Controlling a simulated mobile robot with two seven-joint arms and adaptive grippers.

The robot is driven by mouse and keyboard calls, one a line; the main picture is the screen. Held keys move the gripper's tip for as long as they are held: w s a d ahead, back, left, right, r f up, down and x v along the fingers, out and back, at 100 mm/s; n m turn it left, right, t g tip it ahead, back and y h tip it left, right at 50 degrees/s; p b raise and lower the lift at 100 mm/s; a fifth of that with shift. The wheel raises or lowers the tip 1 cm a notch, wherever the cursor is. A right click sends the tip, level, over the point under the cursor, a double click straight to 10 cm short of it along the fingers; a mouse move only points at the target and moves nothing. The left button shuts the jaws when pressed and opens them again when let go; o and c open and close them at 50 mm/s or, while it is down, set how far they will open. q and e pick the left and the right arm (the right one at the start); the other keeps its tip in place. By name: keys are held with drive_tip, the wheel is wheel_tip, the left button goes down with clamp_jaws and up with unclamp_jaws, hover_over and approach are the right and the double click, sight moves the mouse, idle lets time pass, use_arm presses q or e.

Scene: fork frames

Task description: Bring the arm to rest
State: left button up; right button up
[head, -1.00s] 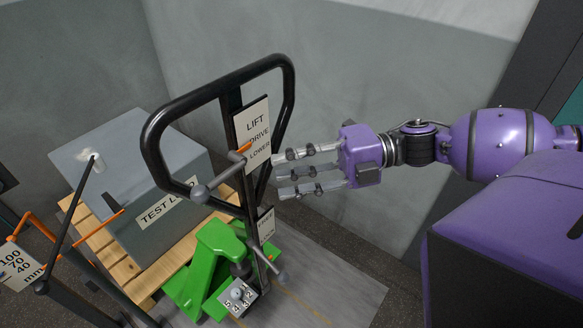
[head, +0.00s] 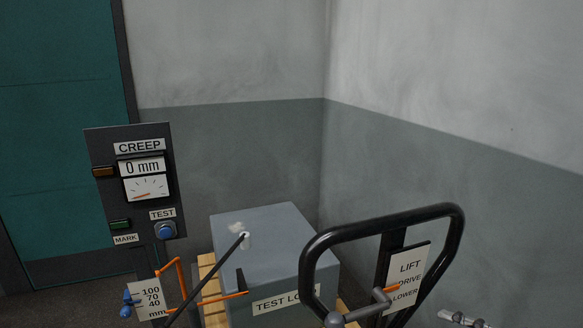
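Only the grey fingertips of my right gripper (head: 463,319) show, at the bottom right edge of the head view. The hand and arm behind them are outside the picture, so how far the fingers are open cannot be told. The fingertips are to the right of the black loop handle (head: 456,232) of the pallet truck and its LIFT/DRIVE/LOWER sign (head: 406,270), and appear apart from them. A grey lever with an orange pointer (head: 383,295) sits at that sign. My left gripper is not in view.
A grey TEST LOAD block (head: 265,235) stands on a wooden pallet (head: 209,290). Left of it are a CREEP panel (head: 101,152) reading 0 mm with a blue TEST button (head: 165,231), and a 100/70/40 mm scale (head: 147,293). Walls close off the back; a teal door (head: 55,130) is left.

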drive_tip(key=s+d+f+m+h, duration=0.2)
drive_tip(key=s+f+m+h, duration=0.15)
drive_tip(key=f, duration=0.35)
drive_tip(key=s+d+f+m+h+p, duration=0.1)
drive_tip(key=s+f+m+h, duration=0.1)
drive_tip(key=s+f+m, duration=0.4)
drive_tip(key=s+d+f+m+h, duration=0.1)
drive_tip(key=d+f+m+h, duration=0.2)
drive_tip(key=f, duration=0.4)
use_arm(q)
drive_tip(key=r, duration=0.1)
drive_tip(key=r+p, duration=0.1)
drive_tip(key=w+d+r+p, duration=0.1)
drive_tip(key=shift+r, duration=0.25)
use_arm(e)
drive_tip(key=s+a+f+m+g, duration=0.1)
drive_tip(key=s+a+f+m, duration=0.3)
drive_tip(key=s+a, duration=0.3)
drive_tip(key=s+a+f+m+g+h, duration=0.1)
drive_tip(key=s+a+f+m+g, duration=0.1)
drive_tip(key=s+a+f+m, duration=0.3)
drive_tip(key=s+a+f, duration=0.2)
drive_tip(key=s+a, duration=0.1)
drive_tip(key=a, duration=0.1)
drive_tip(key=shift+a, duration=0.3)
